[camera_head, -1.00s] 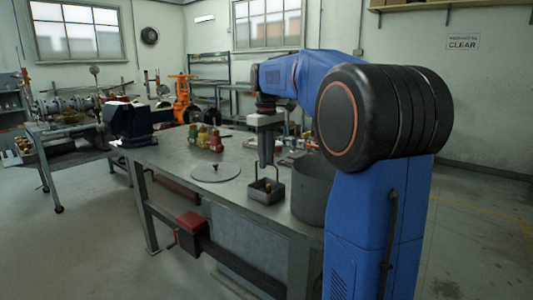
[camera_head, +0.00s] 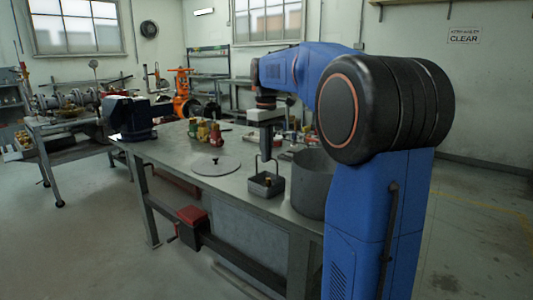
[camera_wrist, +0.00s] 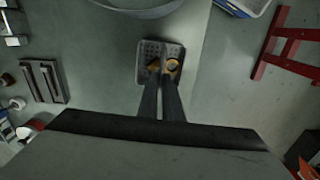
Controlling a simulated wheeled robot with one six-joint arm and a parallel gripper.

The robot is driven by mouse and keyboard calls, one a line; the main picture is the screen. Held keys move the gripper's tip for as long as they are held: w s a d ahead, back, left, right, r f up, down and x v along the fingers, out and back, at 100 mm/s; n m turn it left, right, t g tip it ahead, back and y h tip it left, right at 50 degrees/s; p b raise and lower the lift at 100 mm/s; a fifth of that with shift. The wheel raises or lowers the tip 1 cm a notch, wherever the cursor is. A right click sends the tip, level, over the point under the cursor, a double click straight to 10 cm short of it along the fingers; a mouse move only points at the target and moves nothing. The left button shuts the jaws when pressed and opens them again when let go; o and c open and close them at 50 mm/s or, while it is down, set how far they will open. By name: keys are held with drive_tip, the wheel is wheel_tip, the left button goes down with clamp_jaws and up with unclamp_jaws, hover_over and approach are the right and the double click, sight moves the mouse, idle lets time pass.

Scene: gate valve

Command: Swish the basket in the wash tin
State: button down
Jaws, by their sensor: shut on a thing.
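The basket (camera_head: 266,187) is a small dark square tray with a tall wire handle. A small brass part (camera_head: 268,181) sits in it. My gripper (camera_head: 266,150) is above the basket, shut on its handle. In the wrist view the perforated basket (camera_wrist: 149,48) lies beyond my fingertips (camera_wrist: 167,80), with brass pieces (camera_wrist: 173,65) inside. The wash tin (camera_head: 312,190) is a large grey round tub just right of the basket, partly hidden by my arm. The basket is outside the tin, at or just above the bench top; I cannot tell which.
A round lid (camera_head: 215,166) with a knob lies on the bench (camera_head: 178,160) left of the basket. Several coloured valve pieces (camera_head: 204,133) stand behind it. A vise (camera_head: 128,118) is at the bench's far left. Bare bench surrounds the lid.

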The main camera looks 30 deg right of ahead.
drive_tip(key=shift+r, duration=0.15)
drive_tip(key=shift+r, duration=2.45)
